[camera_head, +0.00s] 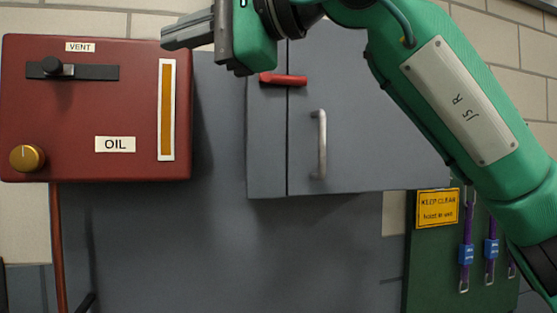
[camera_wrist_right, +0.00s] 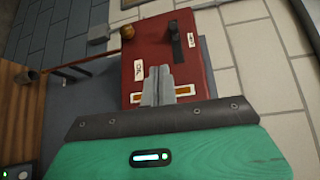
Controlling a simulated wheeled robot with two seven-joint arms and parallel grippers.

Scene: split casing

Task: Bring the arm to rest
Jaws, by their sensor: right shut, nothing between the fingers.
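My right arm, green with a pale plate, comes in from the right in the head view. Its gripper (camera_head: 188,33) is high up, between the red oil box and the grey cabinet as seen in the picture. The grey fingers point left and are shut with nothing between them. In the right wrist view the closed fingers (camera_wrist_right: 158,84) overlap the red box in the picture. I cannot tell the gap between them. My left gripper is not in view.
The red box (camera_head: 60,110) has a vent slider, a brass knob (camera_head: 27,158) and a yellow gauge strip. The grey cabinet (camera_head: 370,150) has a metal handle (camera_head: 322,145) and a red latch (camera_head: 284,79) close below the gripper. A green board (camera_head: 432,260) holds hanging purple straps.

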